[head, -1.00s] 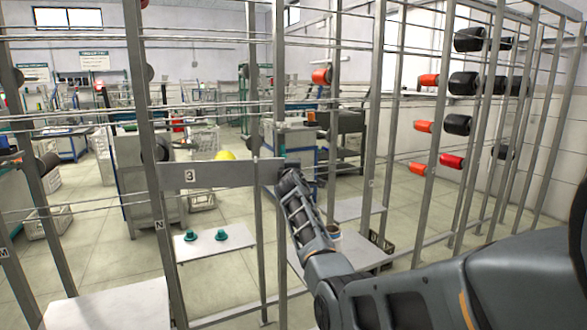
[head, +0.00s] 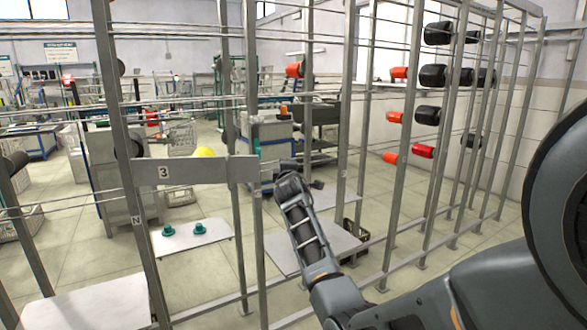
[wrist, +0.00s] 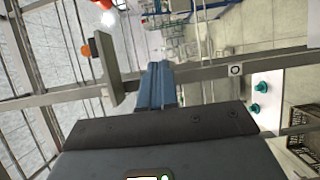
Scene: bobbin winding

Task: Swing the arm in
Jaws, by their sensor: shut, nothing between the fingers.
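My arm (head: 310,240) reaches from the lower right of the head view up to the grey rack. My gripper (wrist: 157,68) shows in the wrist view as two blue-grey fingers close together, shut and empty. In that view the fingers point at a grey rack bar. In the head view the arm's end lies just right of the plate marked 3 (head: 190,172); whether it touches any bar cannot be told, and the fingertips are not clear there.
Upright posts and thin rails of the rack (head: 245,120) surround the arm's end. Red and black bobbins (head: 428,115) sit on the right. Two green cones (head: 199,227) stand on a white shelf (head: 215,243). Low grey boards (head: 330,240) lie behind the arm. Open floor lies beyond.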

